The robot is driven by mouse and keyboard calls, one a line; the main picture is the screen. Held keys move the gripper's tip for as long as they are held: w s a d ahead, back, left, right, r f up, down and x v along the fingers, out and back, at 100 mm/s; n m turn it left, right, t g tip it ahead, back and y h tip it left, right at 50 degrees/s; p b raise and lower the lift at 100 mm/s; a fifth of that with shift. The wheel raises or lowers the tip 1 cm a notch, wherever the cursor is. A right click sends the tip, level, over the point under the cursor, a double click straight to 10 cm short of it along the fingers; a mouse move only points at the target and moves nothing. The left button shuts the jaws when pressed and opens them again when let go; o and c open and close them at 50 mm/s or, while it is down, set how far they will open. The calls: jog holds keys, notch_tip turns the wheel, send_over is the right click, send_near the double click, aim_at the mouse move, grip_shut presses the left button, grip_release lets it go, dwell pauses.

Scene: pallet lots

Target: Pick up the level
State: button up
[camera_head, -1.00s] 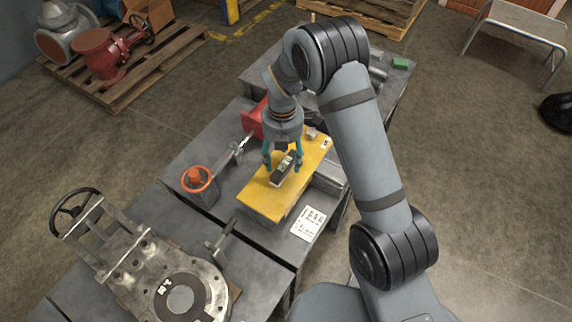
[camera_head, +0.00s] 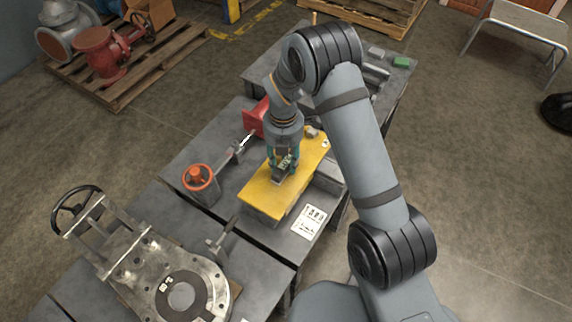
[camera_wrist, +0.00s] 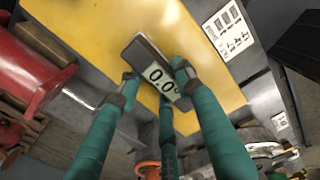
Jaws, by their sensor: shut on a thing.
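The level (camera_wrist: 146,57) is a small dark box with a pale display reading "0.0°". It is between the green fingers of my gripper (camera_wrist: 152,88) in the wrist view, and the fingers press on its sides. In the head view my gripper (camera_head: 283,165) is over the middle of the yellow block (camera_head: 262,197), and the level (camera_head: 285,163) is partly hidden by the fingers. The level appears at or just above the yellow surface; I cannot tell whether it touches it.
A red part (camera_head: 256,118) stands behind the block. A white printed card (camera_head: 309,221) lies at the right. My arm crosses the right side.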

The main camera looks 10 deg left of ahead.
jog(key=c, duration=0.6)
jog(key=shift+r, duration=0.1)
grip_shut()
